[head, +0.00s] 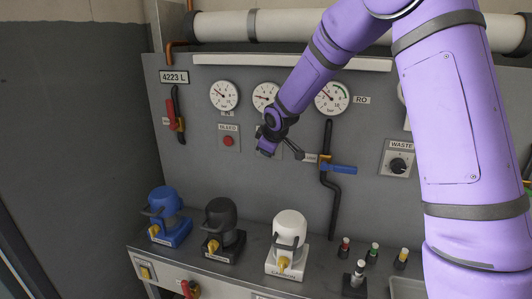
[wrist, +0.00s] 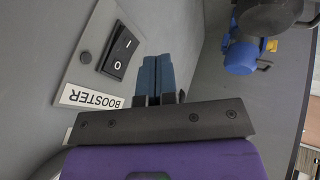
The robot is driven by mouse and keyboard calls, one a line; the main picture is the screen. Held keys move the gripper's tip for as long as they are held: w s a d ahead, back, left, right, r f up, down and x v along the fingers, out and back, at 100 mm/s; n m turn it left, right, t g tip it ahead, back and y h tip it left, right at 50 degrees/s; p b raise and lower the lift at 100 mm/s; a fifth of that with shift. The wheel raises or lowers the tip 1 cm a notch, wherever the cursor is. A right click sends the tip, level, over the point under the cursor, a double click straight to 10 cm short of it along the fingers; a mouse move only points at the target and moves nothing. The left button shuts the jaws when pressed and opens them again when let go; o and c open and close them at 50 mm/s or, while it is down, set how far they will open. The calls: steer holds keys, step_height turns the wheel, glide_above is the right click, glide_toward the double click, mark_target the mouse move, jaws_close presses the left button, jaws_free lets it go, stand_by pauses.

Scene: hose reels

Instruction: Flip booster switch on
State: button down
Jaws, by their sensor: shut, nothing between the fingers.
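The booster switch (wrist: 119,53) is a black rocker marked I and O on a grey plate (wrist: 82,72), with a BOOSTER label (wrist: 92,97) that reads upside down in the wrist view. I cannot tell which side of the rocker is pressed in. My gripper (wrist: 157,62) has blue fingers closed together with nothing between them. The fingertips are just right of the rocker in that view and look apart from it. In the head view my gripper (head: 265,150) is in front of the wall panel below the middle gauge, and my wrist hides most of the plate behind it.
A plate with a red button (head: 228,141) is left of my gripper. A blue valve lever (head: 338,169) on a black pipe is to the right, near the WASTE knob (head: 398,165). Blue (head: 167,214), black (head: 222,228) and white (head: 288,240) pump-like units stand on the shelf below.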

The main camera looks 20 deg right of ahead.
steer(key=v, duration=0.8)
steer(key=shift+s+a+f, duration=0.15)
steer(key=shift+s+a, duration=0.25)
steer(key=shift+w+d+f, duration=0.15)
steer(key=shift+d, duration=0.05)
steer(key=w+d+f, duration=0.1)
steer(key=w+f, duration=0.7)
steer(key=w, duration=0.1)
steer(key=shift+d+f, duration=0.3)
steer(key=shift+d, duration=0.05)
